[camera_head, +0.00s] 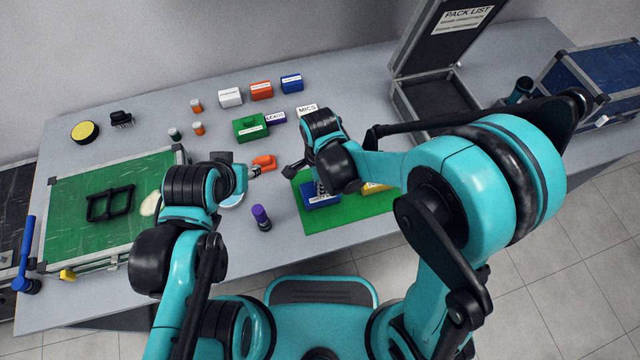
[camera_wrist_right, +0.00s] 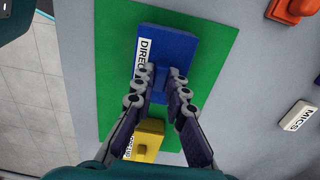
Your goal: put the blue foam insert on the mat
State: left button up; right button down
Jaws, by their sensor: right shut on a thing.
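The blue foam insert (camera_head: 320,201) is at the left part of the green mat (camera_head: 338,219). It also shows in the right wrist view (camera_wrist_right: 178,48), with a white label on its side, over the mat (camera_wrist_right: 112,55). My right gripper (camera_wrist_right: 160,85) points down and is shut on the blue insert's near part. I cannot tell whether the insert rests on the mat or is just above it. My left gripper (camera_head: 246,172) is left of the mat, close to an orange object (camera_head: 265,162); its jaws are too unclear to read.
A yellow insert (camera_head: 374,188) sits on the mat beside the blue one. A purple-capped bottle (camera_head: 261,218) stands left of the mat. Behind are a green block (camera_head: 248,128) and several coloured blocks. An open case (camera_head: 440,105) stands at the back right.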

jog(key=shift+f, duration=0.25)
jog(key=c, duration=1.5)
grip_release()
jog(key=shift+r, duration=0.1)
jog(key=shift+c, duration=0.2)
jog(key=shift+r, duration=0.1)
